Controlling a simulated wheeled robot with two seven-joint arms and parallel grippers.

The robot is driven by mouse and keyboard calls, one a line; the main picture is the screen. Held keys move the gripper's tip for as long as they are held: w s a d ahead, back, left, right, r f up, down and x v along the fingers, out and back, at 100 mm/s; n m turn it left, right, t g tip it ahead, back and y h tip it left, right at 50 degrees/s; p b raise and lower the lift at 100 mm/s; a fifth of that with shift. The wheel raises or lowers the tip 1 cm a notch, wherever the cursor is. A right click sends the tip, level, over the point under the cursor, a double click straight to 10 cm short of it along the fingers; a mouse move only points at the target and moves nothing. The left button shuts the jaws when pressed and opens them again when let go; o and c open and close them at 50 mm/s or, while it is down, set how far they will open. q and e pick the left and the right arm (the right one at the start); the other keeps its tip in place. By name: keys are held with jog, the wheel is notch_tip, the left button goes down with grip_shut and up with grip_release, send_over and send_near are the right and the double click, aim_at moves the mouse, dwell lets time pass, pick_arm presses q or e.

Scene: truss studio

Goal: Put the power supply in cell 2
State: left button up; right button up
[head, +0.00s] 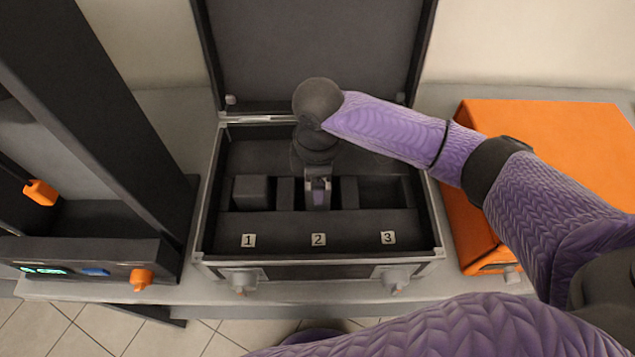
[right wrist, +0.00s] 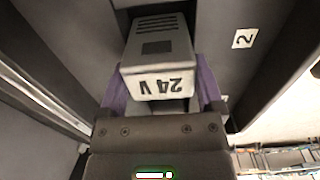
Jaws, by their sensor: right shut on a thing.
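The power supply is a grey box with vent slots and "24 V" on its end. It fills the middle of the right wrist view (right wrist: 160,62), between the purple fingers of my right gripper (right wrist: 162,92), which is shut on it. In the head view my right gripper (head: 318,190) points down at cell 2, the middle cell of the open case (head: 210,240), behind label 2 (head: 318,240). Only a small part of the power supply shows there; I cannot tell how deep it sits. My left gripper is not in view.
Cell 1 holds a dark grey block (head: 251,192). Cell 3 (head: 381,192) looks empty. The case lid (head: 320,50) stands open behind. An orange box (head: 560,140) is at the right, and a dark frame with orange knobs (head: 90,262) is at the left.

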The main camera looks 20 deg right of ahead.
jog(key=shift+f, duration=0.55)
jog(key=shift+r, duration=0.15)
jog(key=o, duration=1.3)
notch_tip(320, 180, up, 11)
jog(key=p, duration=0.4)
jog(key=shift+r, duration=0.55)
